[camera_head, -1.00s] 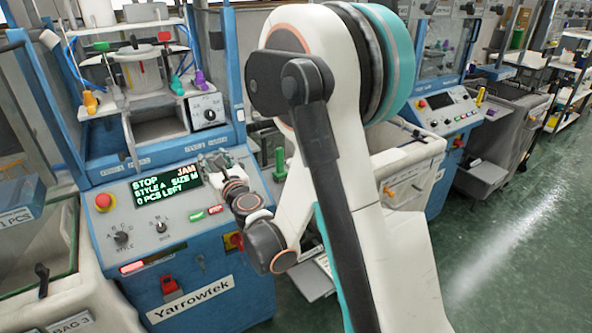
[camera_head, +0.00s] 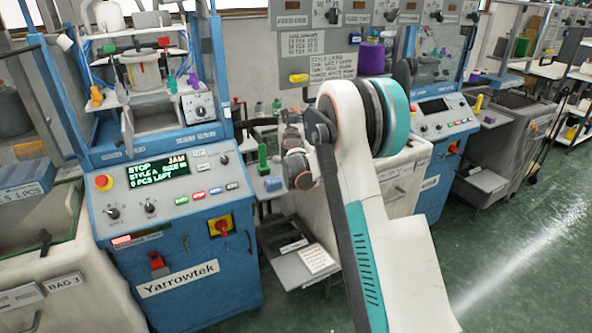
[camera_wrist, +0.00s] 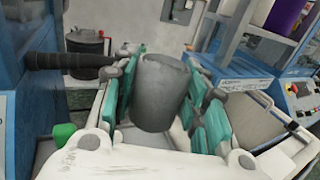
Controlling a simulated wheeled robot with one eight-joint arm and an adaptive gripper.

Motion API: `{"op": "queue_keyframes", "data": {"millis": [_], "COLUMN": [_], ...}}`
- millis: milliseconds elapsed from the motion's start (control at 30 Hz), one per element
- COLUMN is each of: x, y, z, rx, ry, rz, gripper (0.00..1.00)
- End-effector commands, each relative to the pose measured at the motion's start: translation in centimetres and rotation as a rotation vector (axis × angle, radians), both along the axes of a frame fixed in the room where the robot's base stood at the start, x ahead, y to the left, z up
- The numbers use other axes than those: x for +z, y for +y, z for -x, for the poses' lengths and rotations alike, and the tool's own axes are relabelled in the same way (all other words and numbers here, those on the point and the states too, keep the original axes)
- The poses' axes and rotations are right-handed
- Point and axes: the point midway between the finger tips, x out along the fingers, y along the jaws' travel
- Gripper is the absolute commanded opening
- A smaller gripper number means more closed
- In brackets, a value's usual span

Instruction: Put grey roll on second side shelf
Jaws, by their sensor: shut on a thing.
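The grey roll (camera_wrist: 160,92) is a plain grey cylinder, held between the teal finger pads of my gripper (camera_wrist: 163,105) in the wrist view. In the head view my gripper (camera_head: 292,120) is in the gap between the two blue machines, partly hidden by my arm, and the roll cannot be made out there. A small side shelf (camera_head: 272,186) with a green spool stands beside the left machine. I cannot tell which is the second side shelf.
The left blue machine (camera_head: 180,260) has a lit panel reading STOP and JAM. Low trays (camera_head: 305,268) jut out between the machines. A pale bin (camera_head: 405,165) stands behind my arm. A purple cone (camera_head: 370,58) is at the back.

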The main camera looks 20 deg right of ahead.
Motion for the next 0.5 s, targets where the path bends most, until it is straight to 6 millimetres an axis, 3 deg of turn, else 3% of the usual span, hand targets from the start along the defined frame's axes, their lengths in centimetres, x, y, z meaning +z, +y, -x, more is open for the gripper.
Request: {"op": "queue_keyframes", "data": {"millis": [100,200,367,500], "x": [0.6,0.8,-0.4,-3.7], "y": [-3.7,-5.5,-6.4,-6.4], "z": [-1.8,-2.5,-2.9,-2.8], "rx": [-0.055,-0.081,-0.095,-0.095], "ry": [0.001,0.001,0.002,0.002], "rz": [0.000,0.000,0.000,0.000], "gripper": [0.26,0.26,0.26,0.26]}}
